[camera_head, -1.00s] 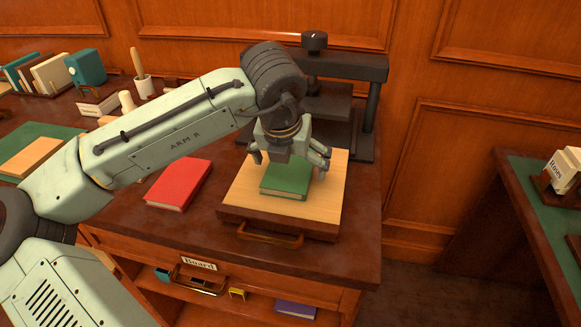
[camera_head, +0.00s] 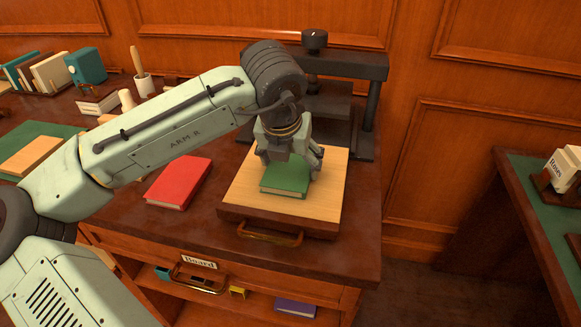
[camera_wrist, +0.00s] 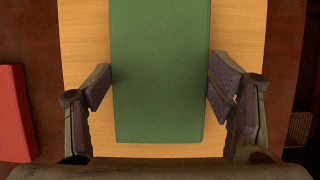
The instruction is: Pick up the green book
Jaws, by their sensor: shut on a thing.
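The green book (camera_head: 286,177) lies flat on a light wooden board (camera_head: 243,191) on the dark desk. My gripper (camera_head: 289,165) is over the book, with a finger down on each side of it, and is shut on it. In the wrist view the green book (camera_wrist: 160,75) runs between the two finger pads of my gripper (camera_wrist: 161,88). The book appears still down on the board (camera_wrist: 235,30). The far end of the book is out of the wrist view.
A red book (camera_head: 179,183) lies on the desk left of the board. A dark press (camera_head: 340,70) stands behind it. The board has a front handle (camera_head: 270,235). A shelf below holds a purple book (camera_head: 296,308). Another desk (camera_head: 540,215) stands at the right.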

